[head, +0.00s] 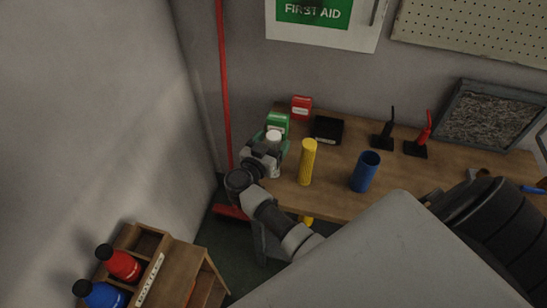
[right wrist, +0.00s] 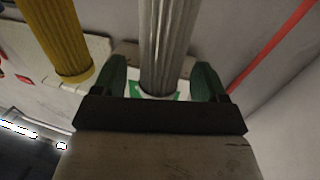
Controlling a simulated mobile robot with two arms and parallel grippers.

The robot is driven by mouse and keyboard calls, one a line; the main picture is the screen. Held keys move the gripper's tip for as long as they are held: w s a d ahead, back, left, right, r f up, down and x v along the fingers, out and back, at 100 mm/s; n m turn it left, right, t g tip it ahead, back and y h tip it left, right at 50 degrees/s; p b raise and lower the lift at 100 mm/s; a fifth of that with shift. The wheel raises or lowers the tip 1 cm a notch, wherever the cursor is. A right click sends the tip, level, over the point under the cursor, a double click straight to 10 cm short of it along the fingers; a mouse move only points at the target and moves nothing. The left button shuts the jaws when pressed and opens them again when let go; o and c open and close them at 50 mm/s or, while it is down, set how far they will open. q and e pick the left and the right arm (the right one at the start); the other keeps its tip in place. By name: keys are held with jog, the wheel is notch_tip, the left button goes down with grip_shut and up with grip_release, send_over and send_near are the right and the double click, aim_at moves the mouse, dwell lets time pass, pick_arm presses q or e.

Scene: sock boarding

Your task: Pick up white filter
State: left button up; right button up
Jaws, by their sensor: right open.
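The white filter (head: 273,136) stands near the left end of the wooden table, and only its pale top shows above my right gripper (head: 270,146) in the head view. In the right wrist view the filter is a ribbed, greyish-white upright cylinder (right wrist: 168,45). It stands between the two green fingers of my right gripper (right wrist: 165,82). The fingers are apart, one on each side of it, with gaps visible. The filter's lower part is hidden in the head view by my gripper. My left gripper is not in view.
A yellow ribbed cylinder (head: 307,163) stands close to the right of my gripper, with a blue cylinder (head: 365,172) further right. Behind are a green box (head: 277,122), a red box (head: 301,107) and a black tray (head: 327,130). A red pole (head: 224,80) stands left.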

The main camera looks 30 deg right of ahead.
jog(key=shift+w+d, duration=0.25)
jog(key=shift+d, duration=0.25)
jog(key=shift+s+a, duration=0.1)
jog(key=shift+c, duration=0.2)
jog(key=c, duration=1.2)
jog(key=shift+r, duration=0.1)
